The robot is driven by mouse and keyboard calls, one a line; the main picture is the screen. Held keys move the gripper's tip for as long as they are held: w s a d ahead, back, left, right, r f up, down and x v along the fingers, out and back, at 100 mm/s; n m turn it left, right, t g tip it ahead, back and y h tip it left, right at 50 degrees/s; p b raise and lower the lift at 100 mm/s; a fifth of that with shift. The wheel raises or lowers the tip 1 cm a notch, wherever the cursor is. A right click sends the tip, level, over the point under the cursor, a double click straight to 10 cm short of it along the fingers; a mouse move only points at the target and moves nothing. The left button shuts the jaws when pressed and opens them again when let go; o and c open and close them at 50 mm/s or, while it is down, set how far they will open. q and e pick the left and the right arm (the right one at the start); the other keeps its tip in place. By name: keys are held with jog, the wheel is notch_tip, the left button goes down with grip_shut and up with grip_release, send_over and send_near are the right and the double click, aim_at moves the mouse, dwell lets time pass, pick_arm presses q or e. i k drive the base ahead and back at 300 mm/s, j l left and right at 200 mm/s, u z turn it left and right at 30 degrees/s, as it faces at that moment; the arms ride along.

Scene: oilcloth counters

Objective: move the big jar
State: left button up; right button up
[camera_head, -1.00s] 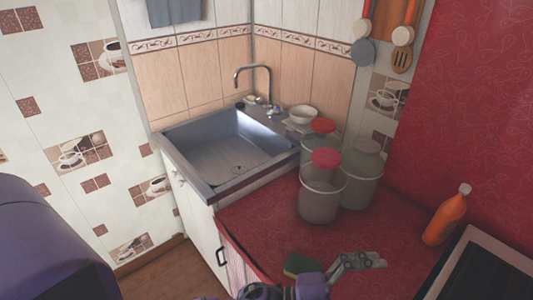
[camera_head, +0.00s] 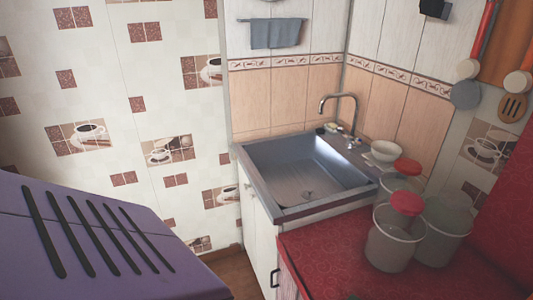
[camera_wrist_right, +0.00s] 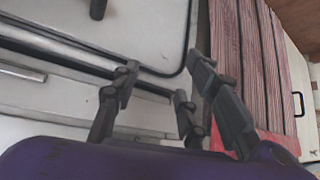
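Three translucent jars stand close together on the red counter in the head view. The front jar (camera_head: 393,250) and the rear jar (camera_head: 411,187) have red tops; the right jar (camera_head: 444,236) has a grey-green top and partly overlaps them in view. The right one looks about as large as the front one, so I cannot tell for sure which is the big jar. My right gripper (camera_wrist_right: 162,78) shows in the right wrist view with fingers apart and nothing between them. No jar is in that view. My left gripper is not in view.
The metal sink (camera_head: 258,190) adjoins the counter (camera_head: 330,255) on the left. A white bowl (camera_head: 384,151) sits behind the jars. The right wrist view shows pinkish striped panels (camera_wrist_right: 265,60) and a white door with a dark handle (camera_wrist_right: 298,103).

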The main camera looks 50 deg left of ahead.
aim_at(394, 238)
jog(key=j+z, duration=0.4)
jog(key=j, duration=0.2)
jog(key=k+j+z, duration=0.15)
jog(key=j+z, duration=0.2)
jog(key=j, duration=0.2)
